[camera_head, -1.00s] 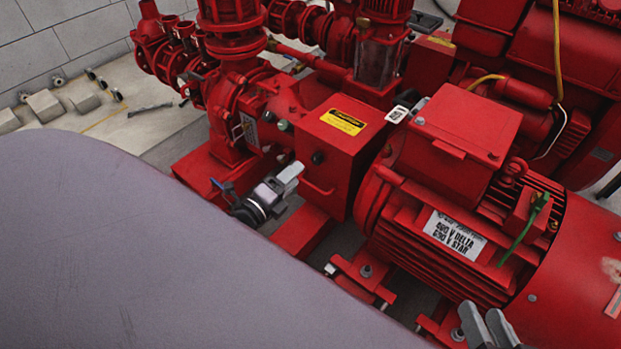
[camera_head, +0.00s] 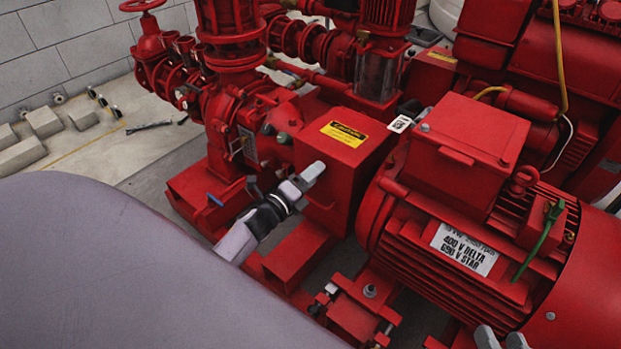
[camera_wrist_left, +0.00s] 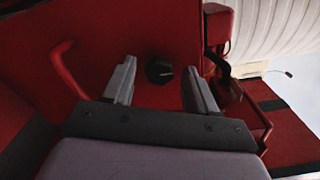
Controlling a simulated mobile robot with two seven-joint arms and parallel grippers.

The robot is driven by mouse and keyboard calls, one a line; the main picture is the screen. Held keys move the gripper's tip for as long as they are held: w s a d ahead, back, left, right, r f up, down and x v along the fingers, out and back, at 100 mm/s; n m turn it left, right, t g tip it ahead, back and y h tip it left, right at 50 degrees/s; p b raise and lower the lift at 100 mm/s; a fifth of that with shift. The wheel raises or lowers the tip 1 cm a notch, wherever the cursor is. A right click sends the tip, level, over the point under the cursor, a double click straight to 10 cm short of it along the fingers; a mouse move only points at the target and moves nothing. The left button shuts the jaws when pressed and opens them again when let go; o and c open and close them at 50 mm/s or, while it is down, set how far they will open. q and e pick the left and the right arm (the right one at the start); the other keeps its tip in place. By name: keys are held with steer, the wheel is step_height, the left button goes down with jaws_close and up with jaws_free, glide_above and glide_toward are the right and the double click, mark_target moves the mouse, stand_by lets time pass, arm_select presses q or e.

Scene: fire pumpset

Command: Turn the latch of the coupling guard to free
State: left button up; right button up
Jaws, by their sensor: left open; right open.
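The coupling guard (camera_head: 345,172) is a red box with a yellow caution label, left of the motor. It fills much of the left wrist view (camera_wrist_left: 105,28). Its latch, a dark hex-shaped knob (camera_wrist_left: 159,70), shows in the left wrist view on the red face, between my fingers with a gap on each side. In the head view the knob is hidden behind my left gripper (camera_head: 313,172). That gripper is open in front of the guard; I cannot tell how far the tips are from the face. My right gripper (camera_head: 502,339) is open at the bottom edge, in front of the motor.
A red bar handle (camera_wrist_left: 66,72) stands out from the guard beside the latch. The red motor (camera_head: 465,255) with a terminal box (camera_head: 465,135) is right of the guard. Pump casing and flanges (camera_head: 235,130) stand to the left. Concrete blocks (camera_head: 45,122) lie on the floor.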

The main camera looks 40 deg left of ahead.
arm_select(q)
steer(key=c, duration=1.1)
steer(key=shift+o, duration=0.2)
